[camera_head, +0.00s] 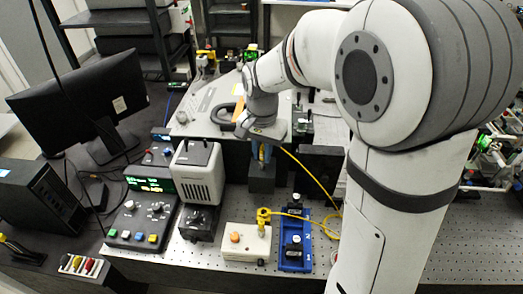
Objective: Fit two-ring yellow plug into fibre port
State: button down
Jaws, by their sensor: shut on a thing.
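My gripper (262,148) points down near the middle of the camera_head view, below the white wrist. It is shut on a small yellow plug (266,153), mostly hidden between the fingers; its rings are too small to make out. A yellow cable (310,176) runs from near the gripper to the right and down to the bench. A dark grey block (262,180) stands just below the gripper; I cannot tell whether the plug touches it. No fibre port opening can be made out.
A blue tray (281,262) with black parts lies right of the cream box. A monitor (80,100) is far left. Perforated bench (200,262) shows bare at the front.

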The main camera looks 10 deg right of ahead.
jog(key=shift+f+b, duration=0.3)
jog(key=shift+f, duration=0.2)
jog(key=c, duration=1.3)
grip_release()
notch_tip(320, 180, up, 8)
jog(key=shift+f+b, duration=0.1)
jog(key=shift+b, duration=0.35)
